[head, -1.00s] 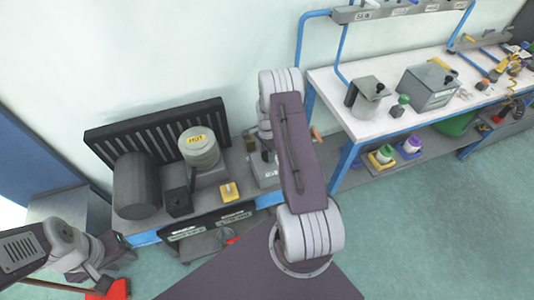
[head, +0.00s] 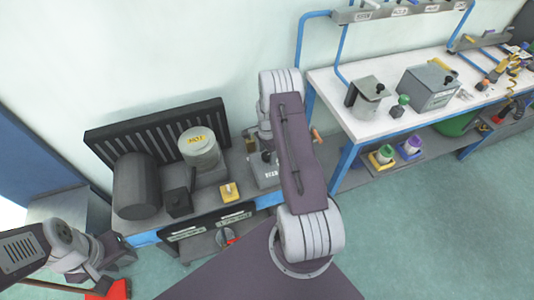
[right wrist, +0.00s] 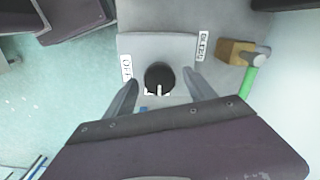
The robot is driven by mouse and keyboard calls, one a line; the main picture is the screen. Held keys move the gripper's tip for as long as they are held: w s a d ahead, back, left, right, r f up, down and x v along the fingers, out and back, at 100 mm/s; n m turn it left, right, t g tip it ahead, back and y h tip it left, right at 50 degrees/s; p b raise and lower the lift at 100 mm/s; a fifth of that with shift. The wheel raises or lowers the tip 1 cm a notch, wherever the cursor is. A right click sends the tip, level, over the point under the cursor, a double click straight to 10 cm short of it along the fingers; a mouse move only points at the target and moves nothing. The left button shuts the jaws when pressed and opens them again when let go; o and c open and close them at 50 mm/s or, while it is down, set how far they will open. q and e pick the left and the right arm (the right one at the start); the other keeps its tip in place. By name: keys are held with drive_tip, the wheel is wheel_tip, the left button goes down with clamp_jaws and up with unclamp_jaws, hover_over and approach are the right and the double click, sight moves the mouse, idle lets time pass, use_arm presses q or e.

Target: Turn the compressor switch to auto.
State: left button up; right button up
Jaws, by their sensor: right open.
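The compressor switch is a round black knob (right wrist: 159,76) with a white pointer mark on its near side. It sits on a grey plate (right wrist: 150,45) with a white label reading OFF (right wrist: 127,67) at left and another label (right wrist: 203,46) at right, hard to read. My right gripper (right wrist: 158,92) is open, one finger on each side of the knob; contact cannot be told. In the head view my right arm partly covers the grey switch box (head: 262,174), and that gripper's fingertips are hidden. My left gripper (head: 110,262) is at the lower left, away from the switch; its jaws are unclear.
A green-and-tan part (right wrist: 243,58) sits right of the plate. A white workbench (head: 350,115) is at right.

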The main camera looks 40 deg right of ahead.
sight(265, 155)
wheel_tip(265, 155, up, 9)
idle(0.3)
idle(0.4)
drive_tip(key=w+a+r+n+t, duration=0.1)
drive_tip(key=w+a+r+n, duration=0.1)
drive_tip(key=w+a+r, duration=0.3)
drive_tip(key=s+a+r+n, duration=0.4)
drive_tip(key=s+a+r, duration=0.25)
drive_tip(key=a, duration=0.35)
drive_tip(key=s+a+f+n, duration=0.1)
drive_tip(key=s+a+n, duration=0.1)
drive_tip(key=s+n, duration=0.4)
drive_tip(key=s+a+f+n, duration=0.1)
drive_tip(key=s+a+n, duration=0.1)
drive_tip(key=s+n, duration=0.4)
drive_tip(key=shift+s+a, duration=0.4)
drive_tip(key=shift+s, duration=0.3)
